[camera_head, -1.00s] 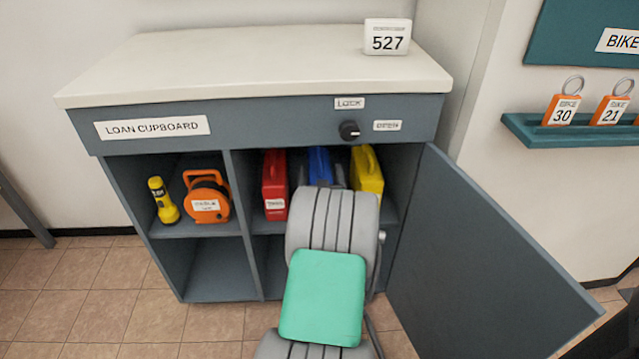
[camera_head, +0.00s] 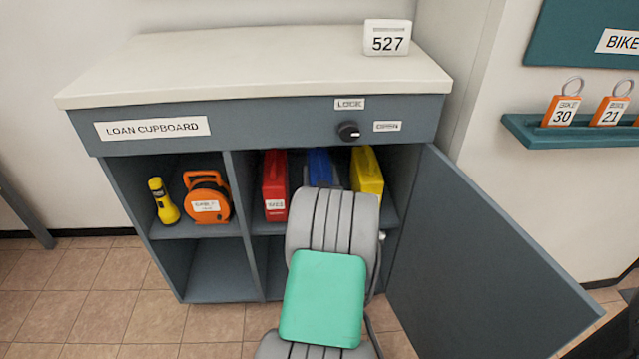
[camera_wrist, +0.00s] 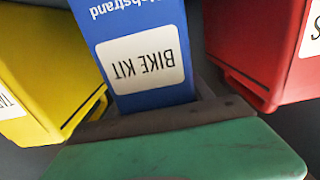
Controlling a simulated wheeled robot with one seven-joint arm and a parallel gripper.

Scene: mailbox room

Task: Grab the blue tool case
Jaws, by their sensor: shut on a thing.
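The blue tool case (camera_head: 320,165) stands upright on the upper right shelf of the open loan cupboard, between a red case and a yellow case. My arm hides its lower part in the head view. In the wrist view the blue case (camera_wrist: 145,55) fills the upper middle, with an upside-down white label reading BIKE KIT. My gripper (camera_wrist: 165,118) is at the front of the blue case, shut on it. The fingertips are mostly hidden in both views.
The red case (camera_head: 275,180) and yellow case (camera_head: 367,172) stand close on either side. The cupboard door (camera_head: 480,260) hangs open at the right. An orange reel (camera_head: 206,195) and a yellow torch (camera_head: 162,200) occupy the left compartment. The lower compartments look empty where visible.

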